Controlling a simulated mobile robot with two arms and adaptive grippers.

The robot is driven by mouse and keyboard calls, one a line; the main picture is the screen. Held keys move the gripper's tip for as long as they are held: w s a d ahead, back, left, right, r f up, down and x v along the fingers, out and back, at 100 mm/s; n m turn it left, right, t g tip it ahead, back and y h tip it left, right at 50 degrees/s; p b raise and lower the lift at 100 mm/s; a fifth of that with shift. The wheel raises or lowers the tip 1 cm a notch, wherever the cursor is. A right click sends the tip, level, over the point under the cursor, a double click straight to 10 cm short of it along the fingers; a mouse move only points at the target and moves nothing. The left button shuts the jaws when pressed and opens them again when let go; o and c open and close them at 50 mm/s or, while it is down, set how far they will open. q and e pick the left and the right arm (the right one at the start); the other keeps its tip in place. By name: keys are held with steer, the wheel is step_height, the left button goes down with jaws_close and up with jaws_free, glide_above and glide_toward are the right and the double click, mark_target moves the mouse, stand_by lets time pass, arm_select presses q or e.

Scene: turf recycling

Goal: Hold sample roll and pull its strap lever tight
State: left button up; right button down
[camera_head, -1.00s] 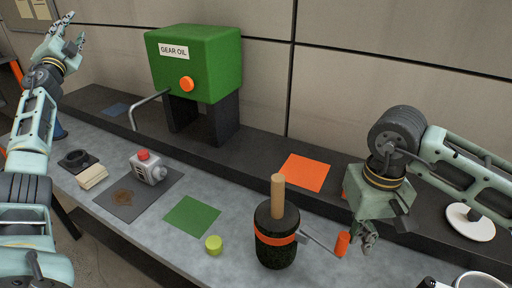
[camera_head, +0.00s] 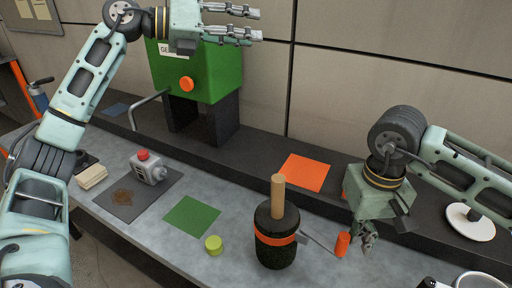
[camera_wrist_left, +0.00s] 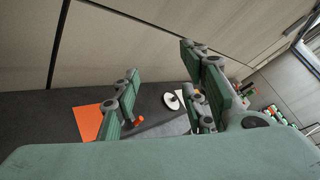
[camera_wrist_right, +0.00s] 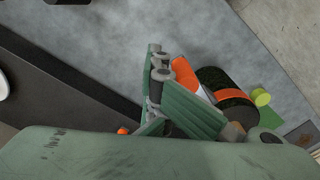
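The sample roll (camera_head: 275,250) is a dark, rough cylinder standing upright on the grey bench, with an orange strap (camera_head: 273,238) around it and a wooden peg (camera_head: 278,195) rising from its top. It also shows in the right wrist view (camera_wrist_right: 226,90). Its strap lever is a thin rod ending in an orange handle (camera_head: 342,244), sticking out to the right. My right gripper (camera_head: 366,238) is just right of that handle; its fingers overlap in view, and I see no clear grip. My left gripper (camera_head: 250,24) is open and empty, high in front of the green tank, far from the roll.
The green gear oil tank (camera_head: 215,85) stands on the raised back ledge. A yellow-green cap (camera_head: 214,245) and a green mat (camera_head: 192,216) lie left of the roll. An orange mat (camera_head: 304,172) lies behind it. A pump-like part (camera_head: 148,168) sits further left.

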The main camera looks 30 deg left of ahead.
arm_select(q)
steer(key=s+d+f+m+g+y, duration=0.3)
steer(key=s+d+f+m+g, duration=0.35)
steer(key=d+f, duration=0.3)
steer(key=m+g+y, duration=0.2)
steer(key=m+y, duration=0.1)
steer(key=y, duration=0.2)
glide_toward(276, 189)
steer(key=w+a, duration=0.1)
steer(key=x, duration=1.1)
steer(key=shift+w+d+f, duration=0.1)
steer(key=shift+w+f, duration=0.15)
jaws_close()
steer(key=shift+s+f, duration=0.1)
